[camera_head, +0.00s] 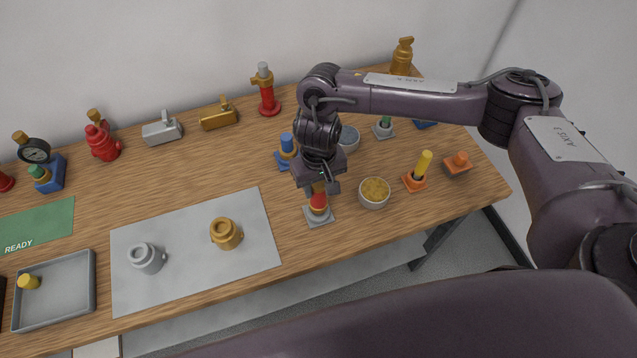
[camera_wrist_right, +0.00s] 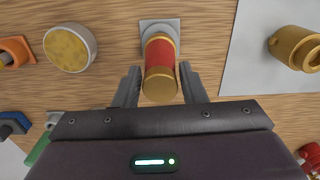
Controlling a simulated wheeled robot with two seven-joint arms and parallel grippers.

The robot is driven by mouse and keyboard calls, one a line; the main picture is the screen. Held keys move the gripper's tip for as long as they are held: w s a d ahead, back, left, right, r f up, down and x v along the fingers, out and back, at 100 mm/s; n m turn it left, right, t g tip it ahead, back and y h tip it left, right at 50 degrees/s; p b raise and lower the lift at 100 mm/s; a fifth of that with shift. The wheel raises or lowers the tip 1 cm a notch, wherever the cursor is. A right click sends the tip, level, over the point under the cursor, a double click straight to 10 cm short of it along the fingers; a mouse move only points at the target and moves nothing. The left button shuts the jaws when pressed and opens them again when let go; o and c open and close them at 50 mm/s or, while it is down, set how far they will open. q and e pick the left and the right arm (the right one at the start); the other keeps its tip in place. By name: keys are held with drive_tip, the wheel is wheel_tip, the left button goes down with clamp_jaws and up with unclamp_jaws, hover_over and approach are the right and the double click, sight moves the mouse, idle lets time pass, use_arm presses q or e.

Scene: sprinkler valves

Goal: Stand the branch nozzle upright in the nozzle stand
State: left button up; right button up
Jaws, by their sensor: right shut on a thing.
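The branch nozzle is red with brass-coloured bands and end (camera_head: 318,201); in the right wrist view its red body (camera_wrist_right: 160,57) and round brass end (camera_wrist_right: 160,85) face the camera. My right gripper (camera_head: 319,185) points down at it and is shut on its upper part; the fingers flank it in the right wrist view (camera_wrist_right: 160,74). The nozzle looks about upright over a square grey stand (camera_head: 319,219), also in the right wrist view (camera_wrist_right: 158,24). Its lower end meets or lies just over the stand; I cannot tell how deep it sits. My left gripper is out of view.
A bowl of yellow bits (camera_head: 374,192) stands close right of the stand. A blue holder (camera_head: 285,158) is behind. An orange base with a yellow piece (camera_head: 416,178) is farther right. A grey mat (camera_head: 190,268) with two fittings lies left.

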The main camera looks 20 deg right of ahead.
drive_tip(key=shift+f+b, duration=0.3)
drive_tip(key=shift+f, duration=0.95)
drive_tip(key=o, duration=1.1)
wheel_tip(320, 180, up, 3)
drive_tip(key=p, duration=0.3)
drive_tip(key=shift+r+p, duration=0.1)
drive_tip(key=shift+p, duration=0.25)
wheel_tip(320, 180, up, 3)
drive_tip(key=shift+f+p, duration=0.2)
drive_tip(key=shift+p, duration=0.9)
drive_tip(key=shift+r, duration=1.1)
